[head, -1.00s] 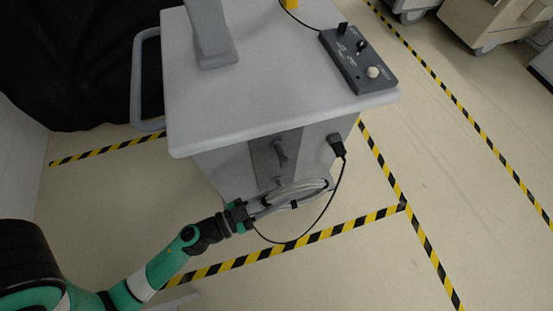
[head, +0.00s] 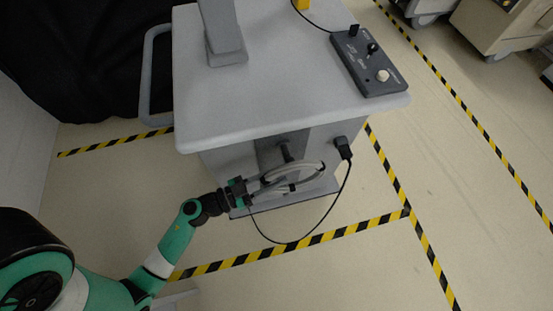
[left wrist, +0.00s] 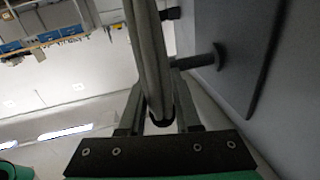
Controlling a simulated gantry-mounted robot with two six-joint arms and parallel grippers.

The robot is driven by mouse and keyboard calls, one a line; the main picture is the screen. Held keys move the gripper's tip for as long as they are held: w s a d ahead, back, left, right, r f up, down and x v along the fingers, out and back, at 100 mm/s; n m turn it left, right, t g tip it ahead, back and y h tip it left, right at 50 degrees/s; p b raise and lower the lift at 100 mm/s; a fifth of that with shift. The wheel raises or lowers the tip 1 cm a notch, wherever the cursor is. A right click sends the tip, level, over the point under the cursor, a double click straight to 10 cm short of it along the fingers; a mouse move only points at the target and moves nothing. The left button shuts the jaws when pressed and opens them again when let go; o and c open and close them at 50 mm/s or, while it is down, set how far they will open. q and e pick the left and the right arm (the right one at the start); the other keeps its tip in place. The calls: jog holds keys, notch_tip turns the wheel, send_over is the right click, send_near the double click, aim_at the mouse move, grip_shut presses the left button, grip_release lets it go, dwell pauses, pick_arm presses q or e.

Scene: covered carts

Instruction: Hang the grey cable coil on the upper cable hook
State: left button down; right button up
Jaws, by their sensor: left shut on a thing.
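The grey cable coil (head: 308,166) is held in front of the cart's front panel, just below and partly across the upper cable hook (head: 285,150), which is a dark peg on a grey plate. My left gripper (head: 250,188) is shut on the coil's left side. In the left wrist view the coil (left wrist: 147,50) runs edge-on between the fingers (left wrist: 158,115). A round-ended peg (left wrist: 200,59) sticks out from the panel just right of the coil, and a second peg end shows above it. I cannot tell whether coil and peg touch. The right gripper is out of view.
The cart top (head: 270,100) overhangs the panel and carries a dark control box (head: 370,62) and a grey post (head: 222,35). A black cord (head: 335,205) loops down from a plug (head: 343,147). Open floor lies right of the cart.

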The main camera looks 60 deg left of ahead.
pick_arm(q)
jog(key=a+f+b, duration=0.1)
jog(key=a, duration=0.1)
jog(key=w+a+f+b, duration=0.1)
jog(key=a, duration=0.1)
jog(key=w+a+f+b, duration=0.1)
jog(key=a, duration=0.1)
jog(key=shift+w+a, duration=0.1)
jog(key=shift+w, duration=0.05)
dwell(0.7)
dwell(0.4)
jog(key=c, duration=0.8)
grip_release()
jog(key=shift+o, duration=1.4)
